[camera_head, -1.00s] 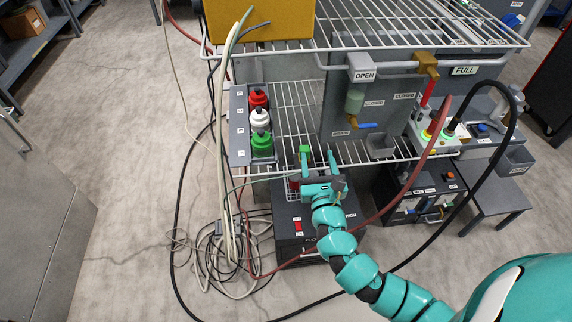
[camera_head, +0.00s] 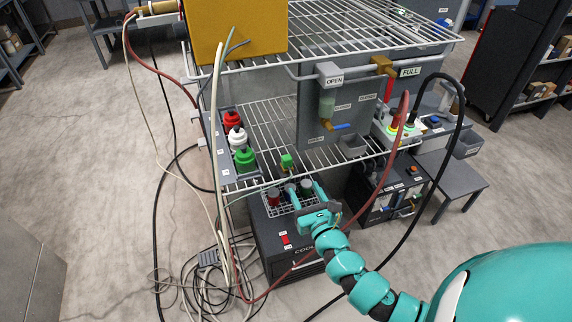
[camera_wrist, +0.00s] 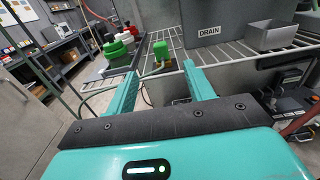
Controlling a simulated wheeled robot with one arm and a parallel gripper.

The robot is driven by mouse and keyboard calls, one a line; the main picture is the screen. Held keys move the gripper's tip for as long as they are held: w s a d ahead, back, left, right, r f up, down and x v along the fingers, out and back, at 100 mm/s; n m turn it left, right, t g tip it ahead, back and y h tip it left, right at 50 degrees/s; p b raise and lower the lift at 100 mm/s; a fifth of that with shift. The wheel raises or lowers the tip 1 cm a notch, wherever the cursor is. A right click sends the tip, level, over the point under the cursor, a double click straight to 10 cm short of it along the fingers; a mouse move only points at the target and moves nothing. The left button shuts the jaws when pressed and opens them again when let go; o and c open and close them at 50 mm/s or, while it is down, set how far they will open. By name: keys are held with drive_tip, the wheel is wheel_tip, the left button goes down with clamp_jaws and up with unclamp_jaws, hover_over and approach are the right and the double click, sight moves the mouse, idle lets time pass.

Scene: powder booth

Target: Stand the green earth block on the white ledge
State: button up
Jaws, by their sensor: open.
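The green earth block (camera_head: 287,162), a small green block with brass-coloured feet, stands upright near the front edge of the white wire ledge (camera_head: 262,137). It also shows in the wrist view (camera_wrist: 161,53), straight ahead and beyond my fingertips. My gripper (camera_head: 305,190) is open and empty, in front of and below the ledge edge in the head view. In the wrist view its two teal fingers (camera_wrist: 160,78) point at the block with a visible gap. The exact contact of the feet with the wires is too small to tell.
Red, white and green bottles (camera_head: 239,142) stand in a holder left of the block. A grey panel (camera_head: 335,105) with a drain valve and a small grey cup (camera_head: 352,145) are to the right. A red hose (camera_head: 401,110) and black cable loop near my arm. A cooler (camera_head: 290,240) stands below.

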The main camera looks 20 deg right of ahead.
sight(288, 160)
drive_tip(key=w, duration=0.4)
drive_tip(key=w+p, duration=0.1)
drive_tip(key=w, duration=0.8)
drive_tip(key=shift+a+f+p, duration=0.2)
drive_tip(key=shift+a+p, duration=0.05)
drive_tip(key=shift+p, duration=0.1)
drive_tip(key=shift+w+a+f, duration=0.1)
drive_tip(key=shift+w+a, duration=0.05)
drive_tip(key=shift+w, duration=0.5)
clamp_jaws()
